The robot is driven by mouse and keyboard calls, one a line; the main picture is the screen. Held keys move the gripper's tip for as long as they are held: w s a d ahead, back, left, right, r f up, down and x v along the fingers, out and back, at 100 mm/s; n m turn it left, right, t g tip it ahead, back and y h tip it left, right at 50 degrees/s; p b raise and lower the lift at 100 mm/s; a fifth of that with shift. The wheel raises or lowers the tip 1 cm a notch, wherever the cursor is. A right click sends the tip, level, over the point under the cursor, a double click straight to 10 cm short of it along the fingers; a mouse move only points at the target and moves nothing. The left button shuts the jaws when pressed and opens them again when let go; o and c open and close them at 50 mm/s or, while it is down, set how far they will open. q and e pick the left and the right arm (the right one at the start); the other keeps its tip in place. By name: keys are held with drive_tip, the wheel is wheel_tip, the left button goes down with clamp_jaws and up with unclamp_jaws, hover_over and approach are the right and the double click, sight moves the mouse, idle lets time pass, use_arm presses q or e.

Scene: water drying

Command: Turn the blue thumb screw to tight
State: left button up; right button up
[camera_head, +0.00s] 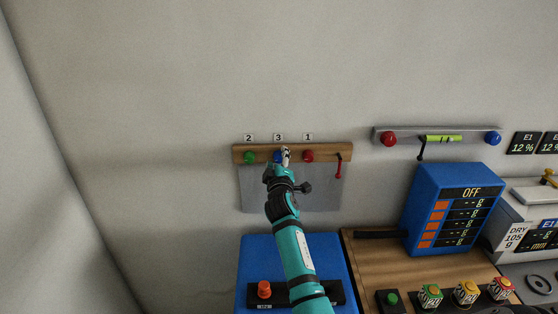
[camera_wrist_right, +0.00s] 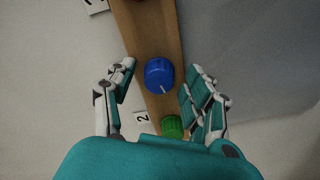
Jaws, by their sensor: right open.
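The blue thumb screw (camera_wrist_right: 159,75) is on the wooden rail, between the two fingers of my right gripper (camera_wrist_right: 160,70) in the right wrist view. The fingers are open, one on each side, with gaps to the screw. A pale mark line shows on the screw's face. In the head view the blue thumb screw (camera_head: 277,157) sits under label 3, partly hidden by my right gripper (camera_head: 283,157). My left gripper is not in view.
A green screw (camera_head: 249,158) is left of the blue one and a red screw (camera_head: 308,156) right, on the wooden rail (camera_head: 327,150). A red lever (camera_head: 339,165) hangs at the rail's right end. A blue box (camera_head: 452,210) stands lower right.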

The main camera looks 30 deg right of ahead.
drive_tip(key=shift+c, duration=1.2)
clamp_jaws()
drive_tip(key=shift+f+m+b, duration=0.2)
drive_tip(key=shift+m+b, duration=0.5)
drive_tip(key=shift+b, duration=0.1)
drive_tip(key=shift+r+m+b, duration=0.15)
drive_tip(key=shift+m+b, duration=0.15)
drive_tip(key=shift+m, duration=0.5)
drive_tip(key=shift+o, duration=1.2)
unclamp_jaws()
